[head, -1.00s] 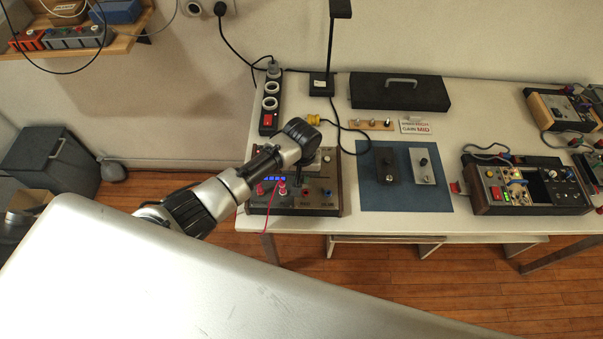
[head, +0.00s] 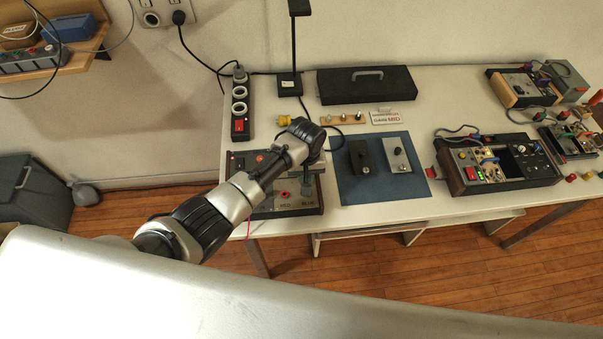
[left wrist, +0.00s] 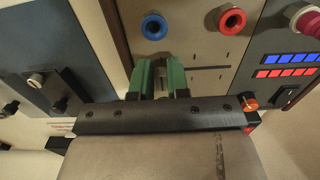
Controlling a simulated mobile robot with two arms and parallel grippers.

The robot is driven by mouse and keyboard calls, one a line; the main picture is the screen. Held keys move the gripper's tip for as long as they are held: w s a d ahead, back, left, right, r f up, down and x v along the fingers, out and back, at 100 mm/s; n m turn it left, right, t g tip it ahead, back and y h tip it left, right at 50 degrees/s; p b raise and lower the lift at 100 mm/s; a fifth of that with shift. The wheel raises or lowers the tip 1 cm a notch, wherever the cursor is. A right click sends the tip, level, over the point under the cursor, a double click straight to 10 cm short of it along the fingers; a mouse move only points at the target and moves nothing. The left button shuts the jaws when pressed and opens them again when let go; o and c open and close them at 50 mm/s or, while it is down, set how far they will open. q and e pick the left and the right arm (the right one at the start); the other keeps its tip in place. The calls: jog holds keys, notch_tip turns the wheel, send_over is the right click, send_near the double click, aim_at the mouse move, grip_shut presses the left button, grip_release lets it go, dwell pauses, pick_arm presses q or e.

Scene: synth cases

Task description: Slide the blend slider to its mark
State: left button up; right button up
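The console with the blend slider (head: 240,198) stands at the left end of the table. In the left wrist view its light panel (left wrist: 207,84) shows a thin dark slot (left wrist: 205,68) with short tick marks, below a blue socket (left wrist: 154,26) and a red socket (left wrist: 232,19). My left gripper (head: 306,172) is over this panel; its green fingers (left wrist: 161,72) lie across the slot's left part. A narrow gap shows between them. I cannot make out the slider cap or whether it sits between the fingers. My right gripper is not in view.
A blue mat (head: 348,189) with two small boxes lies right of the console. A power strip (head: 239,105), a lamp (head: 290,84) and a black case (head: 366,86) stand behind. Another console (head: 497,163) is further right. The table's front edge is close.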

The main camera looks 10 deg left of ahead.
pick_arm(q)
jog(key=o, duration=0.4)
jog(key=shift+d, duration=0.2)
jog(key=shift+a+r, duration=0.1)
jog(key=shift+r, duration=0.15)
notch_tip(320, 180, up, 10)
jog(key=shift+r, duration=0.15)
dwell(0.3)
